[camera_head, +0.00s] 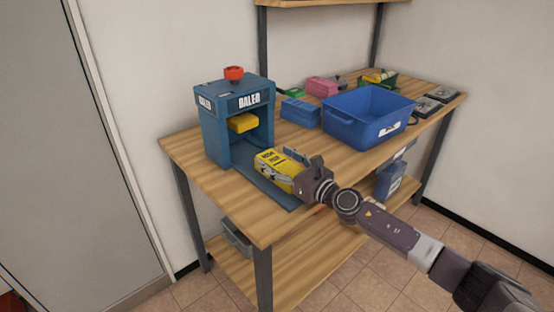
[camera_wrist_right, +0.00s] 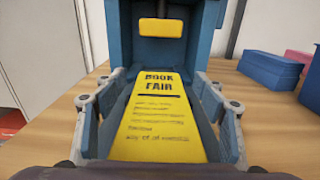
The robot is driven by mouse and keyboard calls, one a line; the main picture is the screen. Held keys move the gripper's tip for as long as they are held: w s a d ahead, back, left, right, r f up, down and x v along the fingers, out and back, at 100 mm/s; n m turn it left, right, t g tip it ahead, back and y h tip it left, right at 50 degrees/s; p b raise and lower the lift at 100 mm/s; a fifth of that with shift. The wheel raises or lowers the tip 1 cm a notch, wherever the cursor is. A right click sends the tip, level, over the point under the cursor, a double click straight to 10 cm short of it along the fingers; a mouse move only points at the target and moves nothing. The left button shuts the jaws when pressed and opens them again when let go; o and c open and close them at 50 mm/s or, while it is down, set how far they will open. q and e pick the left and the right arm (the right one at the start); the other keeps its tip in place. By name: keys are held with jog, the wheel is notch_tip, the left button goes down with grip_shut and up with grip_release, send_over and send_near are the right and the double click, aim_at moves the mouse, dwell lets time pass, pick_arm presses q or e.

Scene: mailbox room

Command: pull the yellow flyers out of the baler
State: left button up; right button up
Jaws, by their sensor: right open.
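The blue baler (camera_head: 225,128) stands on the left part of the wooden table, with a red knob on top and a yellow press block (camera_head: 242,122) raised inside. The yellow flyers (camera_head: 280,165) lie on the baler's front tray (camera_head: 268,190), out in front of its opening. In the right wrist view the top flyer (camera_wrist_right: 158,110) reads "BOOK FAIR". My right gripper (camera_head: 300,168) is at the near end of the flyers. Its fingers stand apart on either side of them in the wrist view (camera_wrist_right: 160,108); I cannot tell whether they touch. My left gripper is not in view.
Dark devices (camera_head: 440,95) sit at the table's right end. A lower shelf (camera_head: 285,265) runs under the table.

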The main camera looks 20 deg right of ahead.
aim_at(296, 173)
jog(key=shift+s, duration=0.1)
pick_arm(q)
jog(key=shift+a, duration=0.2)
pick_arm(e)
jog(key=shift+v, duration=3.95)
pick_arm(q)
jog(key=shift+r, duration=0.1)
pick_arm(e)
jog(key=shift+r, duration=0.1)
